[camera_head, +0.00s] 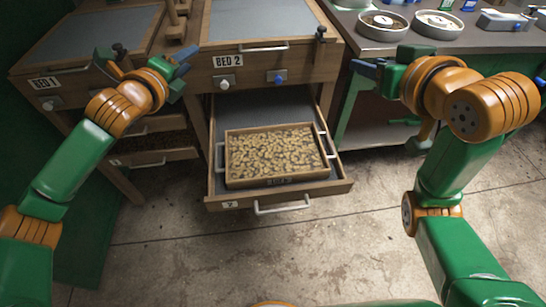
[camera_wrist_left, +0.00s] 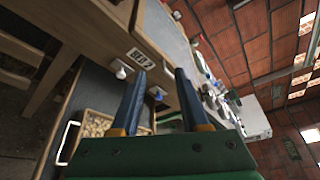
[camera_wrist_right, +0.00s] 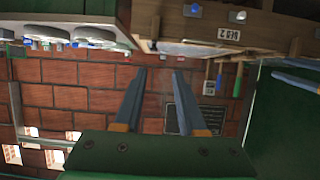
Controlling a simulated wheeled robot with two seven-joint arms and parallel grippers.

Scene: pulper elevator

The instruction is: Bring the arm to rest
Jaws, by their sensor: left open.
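My left gripper (camera_head: 184,62) is raised at the left, in front of the gap between BED 1 and BED 2. In the left wrist view its two fingers (camera_wrist_left: 160,75) stand apart with nothing between them. My right gripper (camera_head: 364,69) is raised at the right, beside the BED 2 cabinet and pointing left. In the right wrist view its fingers (camera_wrist_right: 160,72) are apart and empty. Neither gripper holds anything. A tray of beans (camera_head: 228,160) with white side handles sits in the open lower drawer (camera_head: 345,187) under BED 2, apart from both grippers.
The BED 1 cabinet (camera_head: 45,83) is at the left and the BED 2 cabinet (camera_head: 310,66) at the centre back. A bench (camera_head: 460,38) with round dishes (camera_head: 438,24) and a scale (camera_head: 502,20) is at the back right. The concrete floor (camera_head: 330,245) in front is clear.

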